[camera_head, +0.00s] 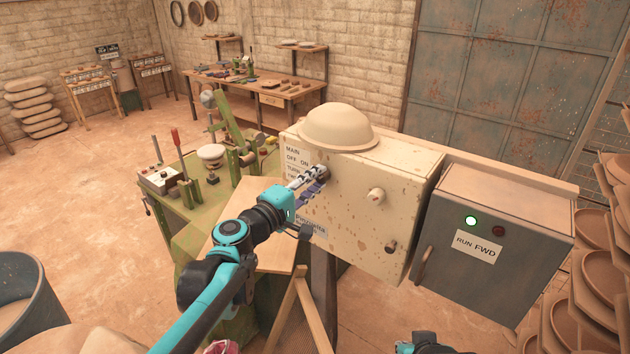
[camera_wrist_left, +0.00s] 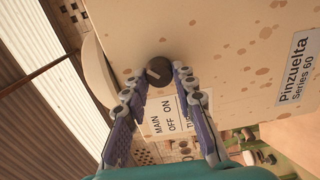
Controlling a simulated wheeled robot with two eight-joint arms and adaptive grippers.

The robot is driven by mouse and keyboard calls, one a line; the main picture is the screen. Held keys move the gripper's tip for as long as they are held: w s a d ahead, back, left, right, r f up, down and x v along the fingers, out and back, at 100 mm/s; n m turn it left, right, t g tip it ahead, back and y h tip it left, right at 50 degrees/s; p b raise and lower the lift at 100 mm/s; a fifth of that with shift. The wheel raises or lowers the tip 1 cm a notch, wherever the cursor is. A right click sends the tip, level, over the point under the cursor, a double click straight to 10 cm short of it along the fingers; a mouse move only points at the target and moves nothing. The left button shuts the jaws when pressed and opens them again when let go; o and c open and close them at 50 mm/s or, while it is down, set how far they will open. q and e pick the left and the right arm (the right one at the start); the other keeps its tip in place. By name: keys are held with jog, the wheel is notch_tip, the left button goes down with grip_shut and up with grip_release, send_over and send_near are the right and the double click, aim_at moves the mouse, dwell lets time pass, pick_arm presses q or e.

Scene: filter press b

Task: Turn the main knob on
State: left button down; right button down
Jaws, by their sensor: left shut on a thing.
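The main knob is a dark round knob (camera_wrist_left: 158,71) with a pale mark, on the cream machine box (camera_head: 400,220). Beside it is a label (camera_wrist_left: 168,118) reading MAIN, OFF and ON. My left gripper (camera_head: 321,174) reaches the box's front from the lower left. In the left wrist view its two fingers (camera_wrist_left: 159,76) lie on either side of the knob, shut on it. The fingers mostly hide the knob in the head view. I cannot tell which setting its mark points to. My right gripper's fingers are not seen; only part of my right arm shows at the bottom edge.
A pale knob (camera_head: 376,195) and a small dark knob (camera_head: 391,247) sit further right on the box. A domed bowl shape (camera_head: 339,127) rests on top. A grey cabinet (camera_head: 490,250) with a lit green lamp (camera_head: 471,220) stands right. A green bench (camera_head: 180,200) is left.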

pick_arm(q)
jog(key=c, duration=1.2)
grip_release()
jog(key=v, duration=1.2)
jog(key=s+f+m+g+y+b, duration=0.1)
jog(key=s+f+m+g+b, duration=0.2)
jog(key=f, duration=0.5)
jog(key=s+f+m+y+b, duration=0.1)
jog(key=s+f+y+b, duration=0.15)
jog(key=f+b, duration=0.45)
jog(key=s+f+m+g+b, duration=0.2)
jog(key=s+f, duration=0.2)
jog(key=f, duration=0.6)
jog(key=s+a+f+m+g+y+b, duration=0.1)
jog(key=s+a+f+m+y+b, duration=0.1)
jog(key=f, duration=0.7)
jog(key=s+a+f+m+g+y+b, duration=0.1)
jog(key=s+a+f+m+y+b, duration=0.1)
jog(key=s+a+f+y+b, duration=0.3)
jog(key=s+a+f+b, duration=0.1)
jog(key=a+f+b, duration=0.1)
jog(key=a+f, duration=0.1)
jog(key=shift+s+a+f+m+g, duration=0.15)
jog(key=shift+s+f+m+g, duration=0.2)
jog(key=shift+f, duration=0.2)
